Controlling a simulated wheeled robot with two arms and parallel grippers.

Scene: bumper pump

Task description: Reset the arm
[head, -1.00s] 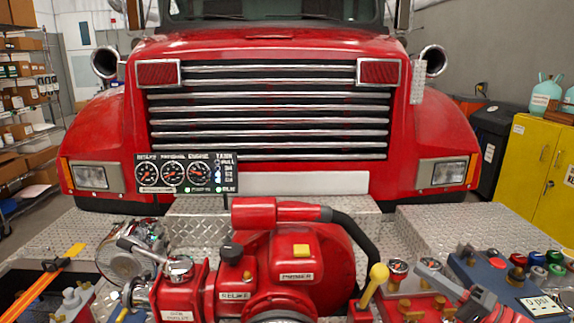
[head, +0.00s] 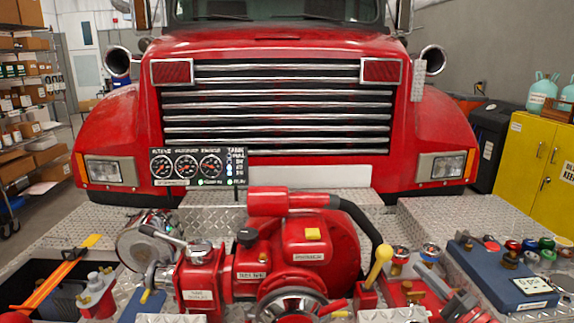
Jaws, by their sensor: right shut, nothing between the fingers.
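My right gripper (head: 428,276) shows at the lower right as a slim grey shape with red and dark parts behind it. It is shut and empty. It is over the red valve block, just right of the yellow-knobbed lever (head: 383,254); I cannot tell whether it touches anything. The red pump (head: 310,238), with a yellow button on top, stands on the bumper at the lower middle. My left gripper is not in view.
The red truck front (head: 275,110) fills the back. A gauge panel (head: 197,168) stands left of the pump. A blue block (head: 505,278) with coloured caps lies at the right. An orange-handled tool (head: 50,275) lies at the left. A yellow cabinet (head: 535,165) stands far right.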

